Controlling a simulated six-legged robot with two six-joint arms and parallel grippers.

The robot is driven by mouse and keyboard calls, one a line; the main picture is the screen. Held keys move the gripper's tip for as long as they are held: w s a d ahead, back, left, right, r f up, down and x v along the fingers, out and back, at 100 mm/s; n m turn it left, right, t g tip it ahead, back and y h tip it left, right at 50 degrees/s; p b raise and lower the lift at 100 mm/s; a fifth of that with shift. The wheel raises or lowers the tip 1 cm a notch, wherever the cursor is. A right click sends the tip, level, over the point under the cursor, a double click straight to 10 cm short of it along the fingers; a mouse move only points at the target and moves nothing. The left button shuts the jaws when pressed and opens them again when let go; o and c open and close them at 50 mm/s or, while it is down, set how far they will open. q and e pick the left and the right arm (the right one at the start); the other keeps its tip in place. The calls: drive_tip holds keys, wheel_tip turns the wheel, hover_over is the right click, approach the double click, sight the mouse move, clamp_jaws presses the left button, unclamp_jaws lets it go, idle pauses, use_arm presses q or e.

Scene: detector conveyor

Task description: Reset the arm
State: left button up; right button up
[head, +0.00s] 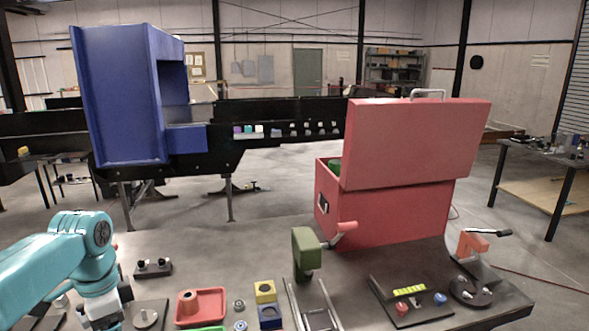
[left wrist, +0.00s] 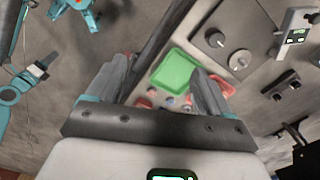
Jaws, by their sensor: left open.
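My left arm is teal and comes in from the lower left of the head view. Its left gripper (head: 103,312) is at the bottom edge, above the left end of the workbench, and partly cut off. In the left wrist view the left gripper (left wrist: 160,75) has its two grey fingers wide apart with nothing held between them. Beyond the fingers, below, lie a green tray (left wrist: 174,70) and a red tray (left wrist: 222,86). My right gripper is not seen in the head view.
The workbench holds a red tray (head: 203,303), a yellow block (head: 265,291), a green clamp-like tool (head: 306,252) and a panel with yellow parts (head: 409,291). A red chest (head: 415,215) stands behind. A blue detector (head: 118,100) sits on the black conveyor (head: 290,108).

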use_arm(q)
drive_tip(key=s+d+f+n+h+b, duration=0.15)
drive_tip(key=d+f, duration=0.25)
drive_tip(key=f, duration=0.6)
drive_tip(key=d+f+n+b, duration=0.15)
drive_tip(key=d+f, duration=0.25)
drive_tip(key=f, duration=0.6)
drive_tip(key=d+f+n+h+b, duration=0.15)
drive_tip(key=d+f, duration=0.25)
drive_tip(key=f, duration=0.6)
drive_tip(key=s+d+f+n+b, duration=0.2)
drive_tip(key=s+d+f+n, duration=0.2)
drive_tip(key=s+f, duration=0.5)
drive_tip(key=s+d+f+n+h+b, duration=0.1)
drive_tip(key=s+d+f+n+b, duration=0.2)
drive_tip(key=s+f, duration=0.6)
drive_tip(key=shift+s+d+n, duration=0.5)
drive_tip(key=shift+d+n, duration=0.15)
drive_tip(key=shift+d, duration=0.15)
drive_tip(key=c, duration=0.7)
drive_tip(key=shift+a, duration=0.1)
drive_tip(key=shift+a+t, duration=0.1)
drive_tip(key=shift+t, duration=0.2)
